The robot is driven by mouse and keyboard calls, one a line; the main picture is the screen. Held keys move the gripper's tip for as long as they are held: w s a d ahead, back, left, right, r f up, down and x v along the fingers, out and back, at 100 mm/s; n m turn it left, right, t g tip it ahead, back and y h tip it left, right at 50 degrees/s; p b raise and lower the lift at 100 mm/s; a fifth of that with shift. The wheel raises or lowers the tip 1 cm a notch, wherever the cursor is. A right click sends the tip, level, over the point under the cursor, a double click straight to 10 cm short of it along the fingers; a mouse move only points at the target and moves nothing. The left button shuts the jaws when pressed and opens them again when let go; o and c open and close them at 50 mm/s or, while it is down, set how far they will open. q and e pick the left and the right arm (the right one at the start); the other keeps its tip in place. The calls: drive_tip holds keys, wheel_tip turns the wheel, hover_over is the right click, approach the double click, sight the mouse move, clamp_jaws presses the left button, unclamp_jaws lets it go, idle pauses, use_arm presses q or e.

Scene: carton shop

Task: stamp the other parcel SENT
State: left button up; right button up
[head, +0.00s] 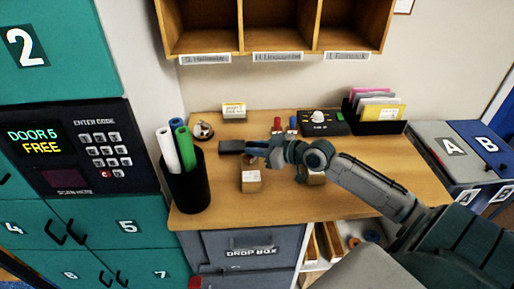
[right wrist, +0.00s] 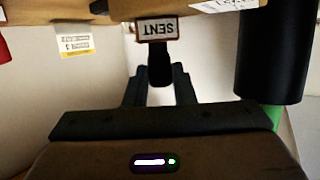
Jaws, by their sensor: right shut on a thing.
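My right gripper (head: 256,149) reaches in from the right, over the desk and above a small brown parcel (head: 251,176). In the right wrist view its fingers (right wrist: 158,88) are shut on the black handle of a stamp (right wrist: 157,30), whose label reads SENT upside down. The stamp's inking face is not visible. A second parcel (head: 316,179) sits to the right, partly hidden by my arm. A dark flat block (head: 231,146) shows just left of the fingertips; I cannot tell what it is. My left gripper is out of view.
A black bin with paper rolls (head: 187,186) stands at the desk's left edge. A shelf (head: 280,27) hangs above.

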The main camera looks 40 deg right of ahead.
drive_tip(key=shift+f, duration=0.15)
wheel_tip(320, 180, up, 7)
drive_tip(key=p, duration=0.5)
idle(0.9)
